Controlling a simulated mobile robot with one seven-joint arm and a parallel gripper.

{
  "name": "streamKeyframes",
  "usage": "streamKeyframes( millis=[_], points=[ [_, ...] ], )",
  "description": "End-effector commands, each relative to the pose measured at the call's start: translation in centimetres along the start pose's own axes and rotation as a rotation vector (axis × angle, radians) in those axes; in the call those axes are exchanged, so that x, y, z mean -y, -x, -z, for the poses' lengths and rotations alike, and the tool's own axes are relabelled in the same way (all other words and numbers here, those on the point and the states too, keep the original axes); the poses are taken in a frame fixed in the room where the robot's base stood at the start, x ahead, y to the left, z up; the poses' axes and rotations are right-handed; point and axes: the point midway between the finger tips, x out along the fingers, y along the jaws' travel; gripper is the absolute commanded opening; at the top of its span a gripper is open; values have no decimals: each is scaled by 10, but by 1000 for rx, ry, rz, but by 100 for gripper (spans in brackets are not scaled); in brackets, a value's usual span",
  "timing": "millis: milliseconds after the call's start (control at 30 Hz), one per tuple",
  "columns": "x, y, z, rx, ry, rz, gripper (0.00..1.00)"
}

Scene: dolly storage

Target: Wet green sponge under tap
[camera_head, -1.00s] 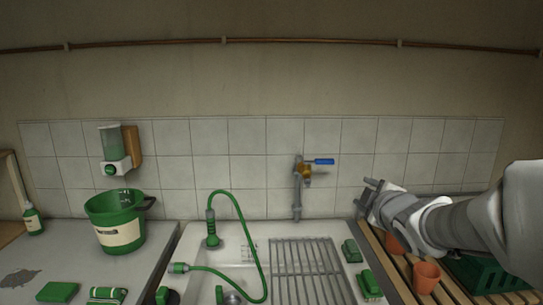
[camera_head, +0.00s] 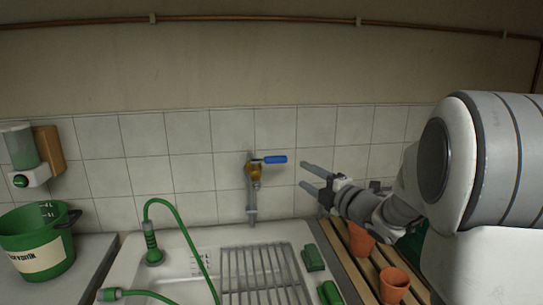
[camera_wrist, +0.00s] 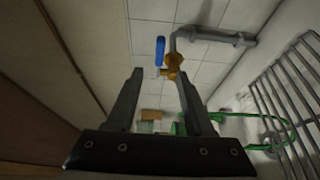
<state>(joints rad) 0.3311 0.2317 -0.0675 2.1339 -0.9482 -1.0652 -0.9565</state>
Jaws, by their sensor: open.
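The tap (camera_head: 254,172) is a brass valve on a grey wall pipe with a blue lever handle (camera_head: 276,159) pointing right. In the wrist view the brass tap (camera_wrist: 173,62) and blue handle (camera_wrist: 160,50) lie just beyond the fingertips. My gripper (camera_head: 303,176) is open and empty, to the right of the tap, with its fingers pointing left; both fingers show in the wrist view (camera_wrist: 160,72). Two green blocks, (camera_head: 313,258) and (camera_head: 330,292), lie at the right edge of the sink. I cannot tell whether either is the sponge.
The white sink (camera_head: 185,262) holds a metal rack (camera_head: 262,272) and a green hose (camera_head: 185,226). A green bucket (camera_head: 38,240) stands left, below a wall soap dispenser (camera_head: 22,150). Terracotta pots (camera_head: 394,284) stand on wooden slats at right. The tiled wall is close behind the tap.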

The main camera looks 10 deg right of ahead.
Motion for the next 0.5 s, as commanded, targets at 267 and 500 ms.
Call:
streamKeyframes(
  millis=[267,500],
  points=[
    [-1,-45,1,-3,-2,0,52],
    [0,-98,1,-2,-3,1,52]
  ],
)
